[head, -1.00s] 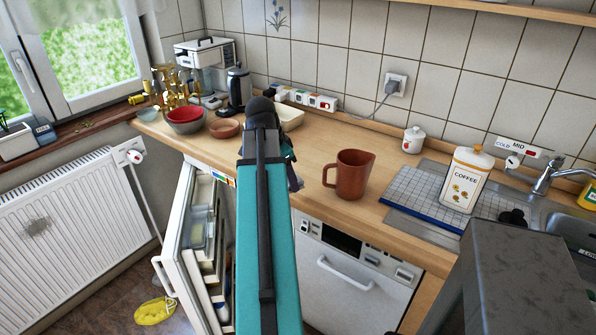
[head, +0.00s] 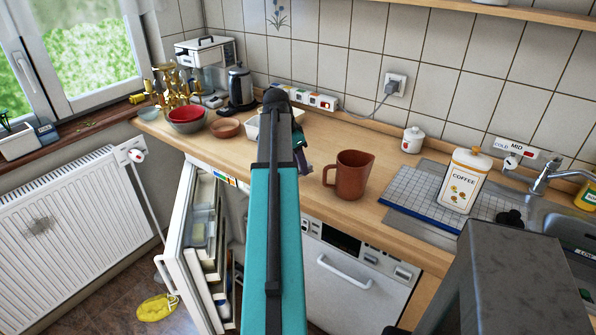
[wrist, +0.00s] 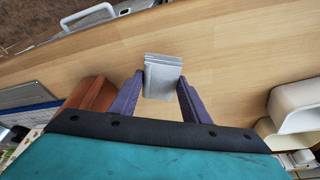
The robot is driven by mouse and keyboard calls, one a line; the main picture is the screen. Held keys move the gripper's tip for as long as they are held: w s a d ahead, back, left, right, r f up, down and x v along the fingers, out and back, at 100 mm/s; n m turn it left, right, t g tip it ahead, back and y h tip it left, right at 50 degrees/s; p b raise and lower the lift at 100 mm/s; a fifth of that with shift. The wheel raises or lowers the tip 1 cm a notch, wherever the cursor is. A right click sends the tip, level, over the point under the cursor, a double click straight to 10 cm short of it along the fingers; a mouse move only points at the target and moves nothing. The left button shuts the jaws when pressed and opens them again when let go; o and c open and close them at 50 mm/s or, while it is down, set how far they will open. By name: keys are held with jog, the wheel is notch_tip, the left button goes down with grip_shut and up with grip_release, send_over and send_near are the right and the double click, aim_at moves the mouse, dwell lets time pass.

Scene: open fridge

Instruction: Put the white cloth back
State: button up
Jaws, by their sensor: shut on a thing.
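The white cloth (wrist: 162,75) shows in the wrist view as a small, pale grey-white folded block with layered edges. My gripper (wrist: 160,88) is shut on it, with one purple finger on each side. The wooden counter lies behind the cloth in that view; I cannot tell the height between them. In the head view my gripper (head: 302,158) is partly hidden by my teal arm, left of the brown mug, and the cloth cannot be made out.
The brown mug (head: 352,176) stands close right of my gripper. Bowls (head: 187,118) and a cream tray (head: 252,129) stand to the left. The fridge door (head: 186,262) is open below the counter. A coffee tin (head: 463,181) stands by the sink.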

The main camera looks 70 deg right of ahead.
aim_at(299, 170)
jog(key=shift+d, duration=0.8)
jog(key=shift+a+f+p, duration=0.15)
jog(key=shift+f+p, duration=0.2)
jog(key=shift+f, duration=0.1)
jog(key=shift+f+p, duration=0.4)
jog(key=shift+f, duration=1)
jog(key=shift+f, duration=0.15)
jog(key=o, duration=0.9)
jog(key=shift+o, duration=0.2)
